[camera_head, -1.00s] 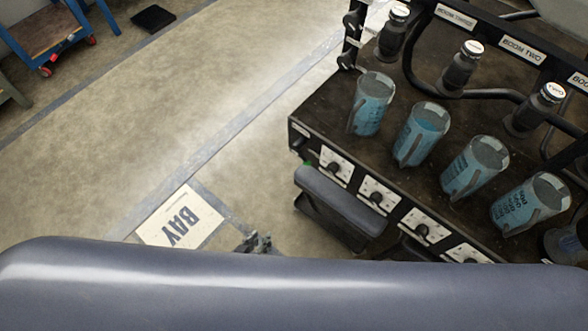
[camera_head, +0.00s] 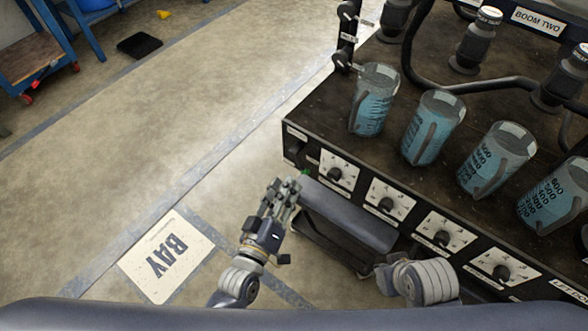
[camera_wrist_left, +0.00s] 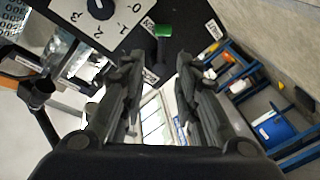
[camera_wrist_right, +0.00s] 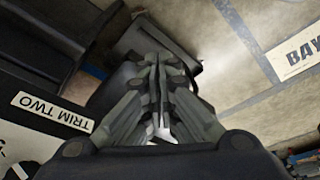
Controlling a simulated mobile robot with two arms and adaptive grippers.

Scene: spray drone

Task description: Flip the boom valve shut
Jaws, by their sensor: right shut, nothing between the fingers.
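A small lever with a green grip (camera_wrist_left: 163,31) sticks out from the end of the dark bench in the left wrist view. Its green tip shows in the head view (camera_head: 304,174) at the bench's near left corner. I take it for the boom valve. In the left wrist view the lever lies just beyond the gap between the fingers. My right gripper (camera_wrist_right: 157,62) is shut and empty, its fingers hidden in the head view.
The bench front (camera_head: 300,135) carries several dial plates (camera_head: 338,170). Blue measuring jugs (camera_head: 374,98) stand on top. Floor with a BAY sign (camera_head: 166,256) is clear at left.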

